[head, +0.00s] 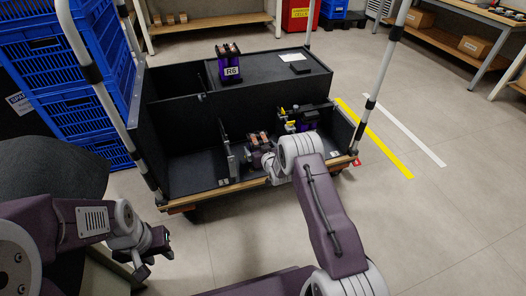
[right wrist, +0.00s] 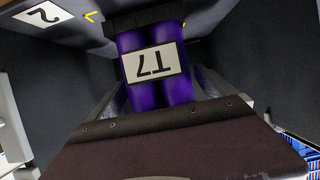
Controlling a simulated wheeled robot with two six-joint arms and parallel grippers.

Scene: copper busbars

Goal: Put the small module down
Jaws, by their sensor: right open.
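The small module, purple cells with a T7 label (right wrist: 154,62), stands in the right wrist view between my right gripper's fingers (right wrist: 157,88). Its copper-topped end (head: 259,139) shows in the head view, in the cart's front middle compartment. My right gripper (head: 262,160) is open around it; my arm partly hides it there. Whether its base touches the floor is hidden. My left gripper (head: 152,256) is empty and looks open, left of and in front of the cart.
The black cart (head: 188,172) has dividers and upright poles. Another module, R6 (head: 230,68), stands on its rear left part. A purple module (head: 306,118) sits in the front right. Blue crates (head: 52,60) stack at left. Floor at right is clear.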

